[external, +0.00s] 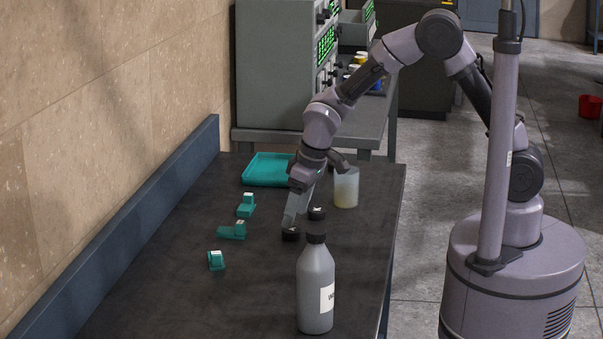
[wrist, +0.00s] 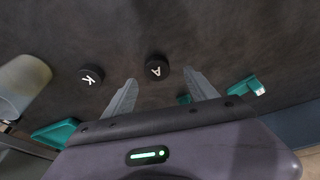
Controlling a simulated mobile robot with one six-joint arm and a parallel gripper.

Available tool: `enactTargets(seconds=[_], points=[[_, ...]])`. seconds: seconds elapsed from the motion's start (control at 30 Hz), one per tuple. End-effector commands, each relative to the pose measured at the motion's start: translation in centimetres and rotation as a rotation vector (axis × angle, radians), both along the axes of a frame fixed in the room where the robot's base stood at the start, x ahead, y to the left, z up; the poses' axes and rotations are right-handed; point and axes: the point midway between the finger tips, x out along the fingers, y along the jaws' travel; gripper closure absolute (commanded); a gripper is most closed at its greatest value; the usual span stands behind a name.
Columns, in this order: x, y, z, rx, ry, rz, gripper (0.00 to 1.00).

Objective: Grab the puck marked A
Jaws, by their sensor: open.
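The black puck marked A (wrist: 157,68) lies on the dark table, its white letter facing up. In the wrist view it sits between the lines of my two fingers, near the tips. My gripper (wrist: 162,76) is open with nothing held. In the external view my gripper (external: 292,220) points down, its fingers just over puck A (external: 290,236), partly covering it. The height left between them is hard to judge. A second black puck, marked K (wrist: 91,75), lies to the left in the wrist view, outside the fingers; it also shows in the external view (external: 317,214).
A beaker (external: 346,188) with pale contents stands close behind puck K. A grey bottle (external: 315,290) with a black cap stands in front of the pucks. Several green holders (external: 232,231) lie to the left, and a green tray (external: 268,169) lies farther back.

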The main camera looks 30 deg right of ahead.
Motion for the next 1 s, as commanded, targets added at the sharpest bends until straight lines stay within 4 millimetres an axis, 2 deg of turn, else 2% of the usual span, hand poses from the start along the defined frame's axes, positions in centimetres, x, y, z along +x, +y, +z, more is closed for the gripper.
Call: enactTargets(seconds=[0.1,0.2,0.4,0.47,0.73,0.77,1.0], points=[[0.6,-0.1,-2.7,0.000,0.001,-0.001,0.33],[1.0,0.1,-4.4,-0.001,0.002,-0.001,0.33],[1.1,0.2,-4.3,0.000,0.000,-0.001,0.33],[1.1,0.2,-4.3,0.000,0.000,-0.001,0.43],[1.1,0.2,-4.3,0.000,0.000,-0.001,0.96],[1.1,0.2,-4.3,0.000,0.000,-0.001,0.99],[1.1,0.2,-4.1,0.000,0.000,-0.001,0.99]])
